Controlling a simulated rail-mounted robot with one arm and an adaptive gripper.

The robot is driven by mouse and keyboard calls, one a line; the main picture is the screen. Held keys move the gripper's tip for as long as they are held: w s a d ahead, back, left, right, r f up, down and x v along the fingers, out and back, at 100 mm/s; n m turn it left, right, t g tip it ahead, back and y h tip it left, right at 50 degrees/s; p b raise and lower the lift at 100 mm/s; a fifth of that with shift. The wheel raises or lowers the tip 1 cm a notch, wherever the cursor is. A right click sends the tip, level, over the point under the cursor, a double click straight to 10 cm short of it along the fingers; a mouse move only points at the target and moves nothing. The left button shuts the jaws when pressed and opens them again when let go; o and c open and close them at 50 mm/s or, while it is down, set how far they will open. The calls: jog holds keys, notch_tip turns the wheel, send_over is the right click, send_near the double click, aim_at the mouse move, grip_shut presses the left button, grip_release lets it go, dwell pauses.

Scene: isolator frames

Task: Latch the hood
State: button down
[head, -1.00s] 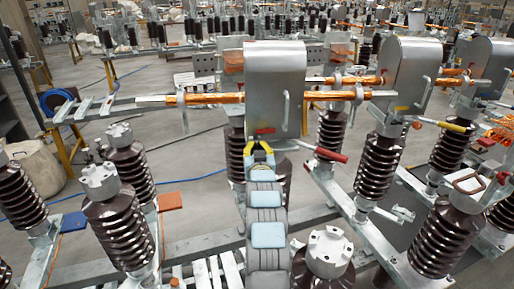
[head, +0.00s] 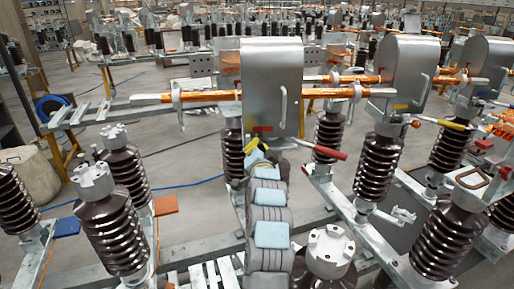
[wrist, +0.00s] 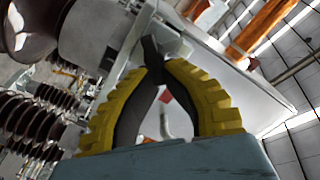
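The hood (head: 272,85) is a grey sheet-metal cover with a rounded top, a bar handle (head: 283,106) on its face and a red label (head: 262,129) at its lower edge. My gripper (head: 257,143) is just below that lower edge, its yellow fingers tilted. In the wrist view the fingertips of my gripper (wrist: 155,68) come together, with a gap further back between the fingers. A pale metal surface, probably the hood (wrist: 235,75), is behind them. A red-handled lever (head: 330,153) sticks out right of my gripper.
Two similar hoods (head: 403,75) stand to the right on ribbed brown insulators (head: 380,165). A copper-coloured bar (head: 210,96) runs left from the hood. More insulators (head: 113,220) stand at the left front. Bare floor shows between the frames.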

jog(key=m, duration=0.1)
jog(key=m+p, duration=0.1)
jog(key=m, duration=0.1)
jog(key=shift+d+f, duration=0.2)
jog(key=shift+f, duration=0.1)
jog(key=shift+d+f+m+p, duration=0.1)
jog(key=shift+f+m+p, duration=0.1)
jog(key=shift+m+p, duration=0.7)
jog(key=shift+a+f+m+p, duration=0.15)
jog(key=shift+m+p, duration=0.4)
jog(key=shift+m, duration=0.6)
jog(key=shift+d+f+m+p, duration=0.2)
jog(key=shift+m+p, duration=0.55)
jog(key=shift+m, duration=0.3)
jog(key=c, duration=1)
grip_release()
jog(key=shift+c, duration=0.2)
jog(key=shift+r, duration=0.1)
jog(key=shift+s, duration=0.1)
